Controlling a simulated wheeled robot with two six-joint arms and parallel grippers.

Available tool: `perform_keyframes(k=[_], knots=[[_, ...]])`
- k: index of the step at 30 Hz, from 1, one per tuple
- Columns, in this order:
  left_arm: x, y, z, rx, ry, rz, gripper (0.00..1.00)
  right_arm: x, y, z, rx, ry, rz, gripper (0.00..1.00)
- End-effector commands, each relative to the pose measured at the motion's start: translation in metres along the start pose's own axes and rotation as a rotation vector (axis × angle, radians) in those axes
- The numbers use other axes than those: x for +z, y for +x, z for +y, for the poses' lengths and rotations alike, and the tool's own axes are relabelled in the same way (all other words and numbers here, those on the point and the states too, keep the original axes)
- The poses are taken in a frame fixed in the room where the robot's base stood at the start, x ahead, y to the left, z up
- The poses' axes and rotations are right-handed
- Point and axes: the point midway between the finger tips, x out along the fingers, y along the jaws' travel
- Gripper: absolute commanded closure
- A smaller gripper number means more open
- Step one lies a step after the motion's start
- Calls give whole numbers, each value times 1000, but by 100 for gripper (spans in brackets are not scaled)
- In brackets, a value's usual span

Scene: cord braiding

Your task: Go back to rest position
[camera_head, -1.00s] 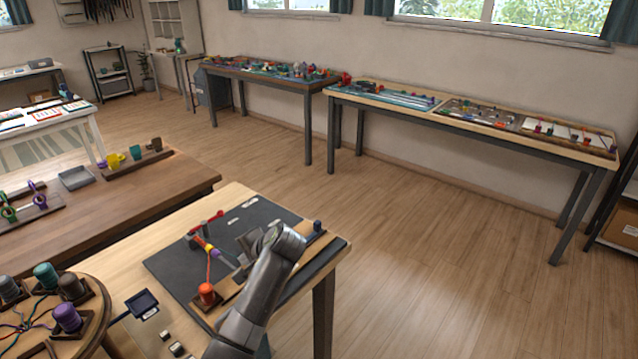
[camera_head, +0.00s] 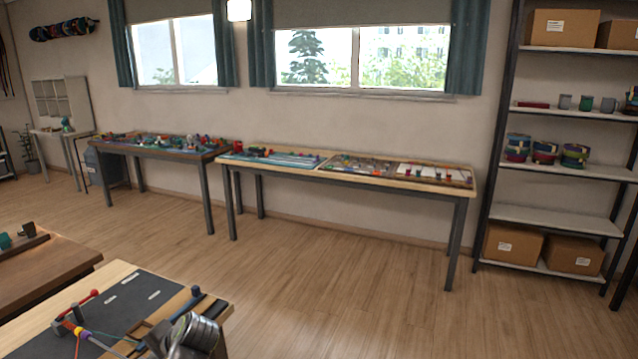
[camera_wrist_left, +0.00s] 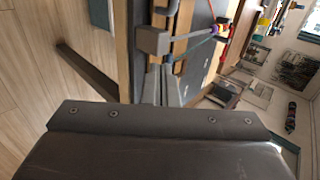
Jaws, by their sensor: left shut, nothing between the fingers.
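In the left wrist view my left gripper (camera_wrist_left: 161,85) is shut and empty, its fingers pointing at the edge of the work table. A grey block (camera_wrist_left: 152,40) is just beyond the fingertips; I cannot tell whether they touch it. A purple piece (camera_wrist_left: 222,27) with orange-red cord shows to the right. In the head view the dark board (camera_head: 125,305) lies on the work table, with a red-ended bar (camera_head: 82,303) and a cord with yellow and purple bands (camera_head: 74,328). A grey arm link of mine covers the board's near right corner; its fingers are hidden. My right gripper is not seen.
The wooden work table (camera_head: 60,300) is at the lower left, beside a brown table (camera_head: 45,270). Long tables (camera_head: 345,175) stand along the wall, and a shelf unit (camera_head: 560,215) stands at right. Open floor (camera_head: 340,290) lies between.

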Motion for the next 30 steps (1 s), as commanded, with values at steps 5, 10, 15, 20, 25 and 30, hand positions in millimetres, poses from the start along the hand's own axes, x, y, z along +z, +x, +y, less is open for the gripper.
perform_keyframes(k=[5, 10, 15, 20, 25, 30], knots=[[5, 24, 27, 29, 26, 12, 100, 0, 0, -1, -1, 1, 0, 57], [14, 52, 61, 69, 50, 30, 100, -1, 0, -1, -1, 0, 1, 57], [30, 84, 107, 129, 69, 50, 100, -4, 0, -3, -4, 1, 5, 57], [60, 121, 169, 215, 75, 70, 100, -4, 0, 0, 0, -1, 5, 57], [126, 163, 266, 360, 38, 78, 100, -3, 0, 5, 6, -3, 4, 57], [214, 185, 361, 506, -57, 60, 100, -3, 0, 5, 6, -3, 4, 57]])
